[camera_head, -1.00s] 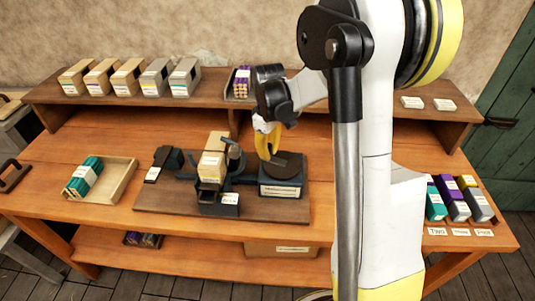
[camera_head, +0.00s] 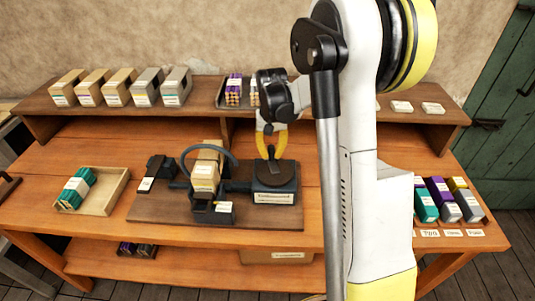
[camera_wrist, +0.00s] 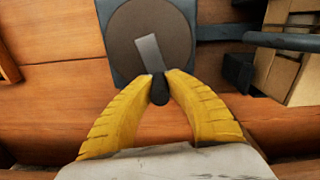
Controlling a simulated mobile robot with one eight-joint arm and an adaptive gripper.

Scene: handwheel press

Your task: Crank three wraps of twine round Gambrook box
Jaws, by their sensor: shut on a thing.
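A tan box (camera_head: 207,170) with a pale label stands upright in the dark winder on a brown board (camera_head: 150,208). A dark curved arm (camera_head: 212,147) arches over the box. To its right is the crank housing (camera_head: 275,188) with a round brown disc (camera_wrist: 140,22) and a grey crank lever (camera_wrist: 149,54). My gripper (camera_head: 271,149) is over the disc, its yellow fingers shut on the black crank knob (camera_wrist: 159,92) at the lever's end. The box's edge also shows at the right of the wrist view (camera_wrist: 305,75). I cannot make out any twine on the box.
A wooden tray (camera_head: 118,193) with a teal-and-white bundle (camera_head: 76,187) lies at left. Several box holders (camera_head: 118,87) line the back shelf. Coloured bins (camera_head: 443,200) with number cards stand at right. A dark block (camera_head: 158,172) sits on the board's left.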

